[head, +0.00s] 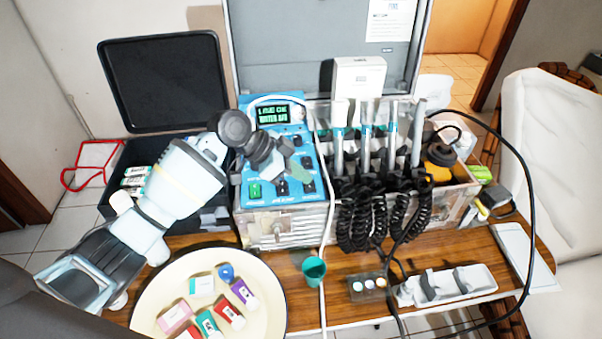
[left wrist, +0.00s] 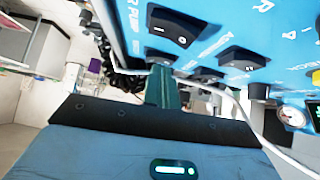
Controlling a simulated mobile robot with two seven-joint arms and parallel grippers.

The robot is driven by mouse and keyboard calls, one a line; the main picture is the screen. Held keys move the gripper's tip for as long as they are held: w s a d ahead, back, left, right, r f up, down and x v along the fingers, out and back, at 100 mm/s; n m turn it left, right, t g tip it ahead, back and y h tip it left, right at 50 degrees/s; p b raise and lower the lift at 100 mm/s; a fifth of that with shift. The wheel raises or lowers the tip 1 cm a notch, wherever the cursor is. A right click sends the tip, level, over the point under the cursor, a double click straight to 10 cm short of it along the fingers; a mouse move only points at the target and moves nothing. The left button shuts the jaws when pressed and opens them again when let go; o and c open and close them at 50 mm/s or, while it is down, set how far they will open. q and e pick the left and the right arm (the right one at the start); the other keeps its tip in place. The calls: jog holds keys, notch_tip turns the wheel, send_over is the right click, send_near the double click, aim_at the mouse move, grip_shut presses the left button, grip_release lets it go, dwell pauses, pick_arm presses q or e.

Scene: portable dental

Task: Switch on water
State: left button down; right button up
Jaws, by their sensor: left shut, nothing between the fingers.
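The blue control panel (head: 247,174) has a small screen (head: 272,114) with green text; its lower line seems to begin with "WATER", but the rest is too small to read surely. A lit green rocker switch (head: 255,190) and black rocker switches (head: 281,187) sit along the panel's front. My right gripper is not in view.
Handpieces with coiled black cords (head: 365,215) stand right of the panel. A green cup (head: 314,270) and a round cream tray (head: 262,292) of small boxes are in front. A white hose crosses the panel's right side. A black cable loops at far right.

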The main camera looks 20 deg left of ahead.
pick_arm(q)
jog(key=v, duration=0.7)
jog(key=shift+a+r, duration=0.2)
jog(key=shift+a, duration=0.05)
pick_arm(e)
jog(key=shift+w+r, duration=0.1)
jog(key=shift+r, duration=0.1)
